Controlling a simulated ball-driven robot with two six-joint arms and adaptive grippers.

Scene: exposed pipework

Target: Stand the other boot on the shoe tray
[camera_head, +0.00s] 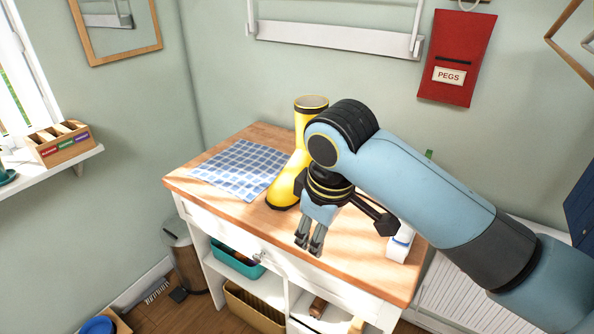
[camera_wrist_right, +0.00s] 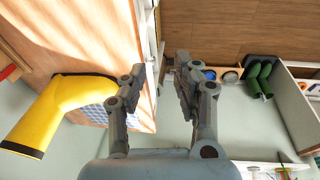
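A yellow boot (camera_head: 297,150) with a dark sole stands upright on the wooden worktop, beside a blue checked cloth. It also shows at the left of the right wrist view (camera_wrist_right: 52,115), apart from the fingers. My right gripper (camera_head: 309,246) points down in front of and to the right of the boot, and my arm overlaps part of the boot. In the right wrist view its fingers (camera_wrist_right: 161,72) are spread with nothing between them. I cannot clearly make out a shoe tray; green boot-like shapes (camera_wrist_right: 259,80) lie by a dark surface in the wrist view. My left gripper is not in view.
The checked cloth (camera_head: 240,168) covers the worktop's left part. Teal and wicker bins sit on shelves below. A metal bin (camera_head: 183,255) stands on the floor at left.

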